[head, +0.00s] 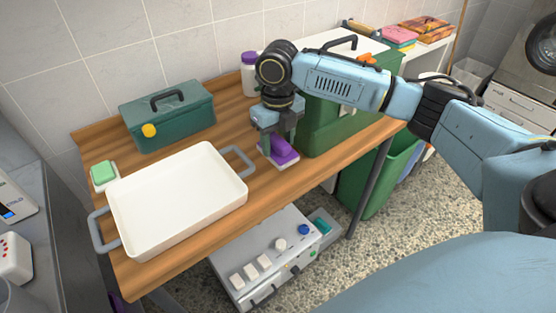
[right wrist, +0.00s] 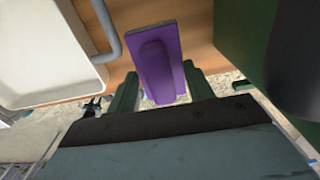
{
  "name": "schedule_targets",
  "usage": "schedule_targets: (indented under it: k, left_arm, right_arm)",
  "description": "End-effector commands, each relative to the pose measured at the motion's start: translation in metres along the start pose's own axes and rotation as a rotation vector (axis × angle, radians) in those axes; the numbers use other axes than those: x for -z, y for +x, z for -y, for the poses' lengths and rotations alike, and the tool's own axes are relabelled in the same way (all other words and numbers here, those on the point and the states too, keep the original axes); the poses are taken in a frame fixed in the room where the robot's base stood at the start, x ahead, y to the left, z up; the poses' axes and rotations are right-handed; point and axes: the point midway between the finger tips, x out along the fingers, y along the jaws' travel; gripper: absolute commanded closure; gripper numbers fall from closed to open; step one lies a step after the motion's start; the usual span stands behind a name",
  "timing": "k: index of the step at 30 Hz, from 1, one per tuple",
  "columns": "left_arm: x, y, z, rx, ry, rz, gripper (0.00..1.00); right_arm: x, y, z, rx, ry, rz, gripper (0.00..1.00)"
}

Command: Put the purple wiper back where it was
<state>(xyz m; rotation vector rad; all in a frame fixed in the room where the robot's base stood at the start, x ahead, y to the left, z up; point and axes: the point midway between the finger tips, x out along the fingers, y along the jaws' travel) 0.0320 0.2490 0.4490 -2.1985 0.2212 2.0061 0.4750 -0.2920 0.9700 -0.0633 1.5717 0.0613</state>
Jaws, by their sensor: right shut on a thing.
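The purple wiper (head: 284,151), with a purple grip on a paler flat base, is at the table's front edge, between the white tray and the green box. It also shows in the right wrist view (right wrist: 160,58), upper middle, between the fingers. My right gripper (head: 276,138) points down from above and is shut on the wiper's grip. I cannot tell whether the wiper's base touches the wood. My left gripper is not in view.
The wooden table (head: 218,182) holds a white tray (head: 243,192) with grey handles, a teal toolbox (head: 185,121), a green sponge (head: 103,172) and a white bottle (head: 248,84). A green box (head: 330,136) stands close right of the gripper. A grey appliance (head: 255,260) sits below.

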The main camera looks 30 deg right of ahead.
Motion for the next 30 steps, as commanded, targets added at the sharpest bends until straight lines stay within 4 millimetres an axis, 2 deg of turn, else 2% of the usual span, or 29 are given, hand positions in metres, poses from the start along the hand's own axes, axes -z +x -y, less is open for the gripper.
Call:
schedule_targets:
  k: [5, 12, 21, 22, 27, 30]
  left_arm:
    - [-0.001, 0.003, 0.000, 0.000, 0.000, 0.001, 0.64]
    - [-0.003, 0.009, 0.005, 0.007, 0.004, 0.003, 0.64]
    - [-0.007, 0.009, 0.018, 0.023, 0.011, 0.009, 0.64]
    - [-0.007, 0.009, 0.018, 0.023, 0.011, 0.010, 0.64]
    - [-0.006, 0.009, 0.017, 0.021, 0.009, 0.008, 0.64]
    - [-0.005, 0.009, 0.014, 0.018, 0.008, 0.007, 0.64]
  right_arm:
    - [0.000, 0.015, 0.000, 0.000, 0.001, 0.000, 0.73]
    - [0.000, 0.055, 0.000, 0.000, 0.000, 0.000, 0.73]
    - [0.000, 0.063, 0.000, 0.000, -0.001, 0.001, 0.73]
    - [0.000, 0.063, -0.001, 0.000, -0.001, 0.000, 0.45]
    - [0.000, 0.062, 0.000, 0.000, -0.001, 0.000, 0.23]
    - [0.000, 0.062, 0.000, 0.000, 0.000, 0.001, 0.22]
